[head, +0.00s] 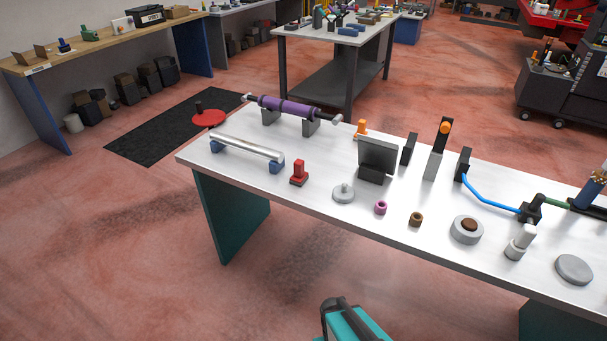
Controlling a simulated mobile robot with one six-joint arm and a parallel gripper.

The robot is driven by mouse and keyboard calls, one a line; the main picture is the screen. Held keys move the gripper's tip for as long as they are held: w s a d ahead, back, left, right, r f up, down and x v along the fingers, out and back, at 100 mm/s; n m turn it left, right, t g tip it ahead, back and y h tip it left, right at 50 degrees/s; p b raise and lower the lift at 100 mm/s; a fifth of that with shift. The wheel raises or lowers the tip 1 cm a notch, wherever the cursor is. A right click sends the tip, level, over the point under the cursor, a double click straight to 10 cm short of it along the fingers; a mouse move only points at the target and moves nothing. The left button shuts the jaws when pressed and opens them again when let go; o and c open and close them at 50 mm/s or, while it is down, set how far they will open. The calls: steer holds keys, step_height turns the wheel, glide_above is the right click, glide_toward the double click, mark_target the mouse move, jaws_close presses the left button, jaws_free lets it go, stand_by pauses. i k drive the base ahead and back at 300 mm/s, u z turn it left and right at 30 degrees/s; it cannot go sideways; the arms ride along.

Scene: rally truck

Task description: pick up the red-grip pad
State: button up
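A small red piece with an upright grip on a flat base (299,175) stands on the near-left part of the white-topped bench (330,215). It is the thing that best fits the red-grip pad. It stands upright and apart from its neighbours, and nothing covers it. My gripper is not clearly seen in the head view. A teal and black shape shows at the bottom edge, and I cannot tell what it is.
Left of the red piece a silver bar (245,147) rests on blue supports; right of it is a grey knobbed disc (343,193). A dark panel (378,158) and purple roller (289,106) stand behind. Floor before the bench is mostly clear. A red disc (208,118) shows beyond it.

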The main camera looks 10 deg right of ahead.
mark_target(300, 176)
steer(key=u, duration=0.55)
steer(key=i, duration=0.6)
steer(key=z, duration=0.95)
steer(key=k, duration=0.15)
steer(key=u, duration=2.95)
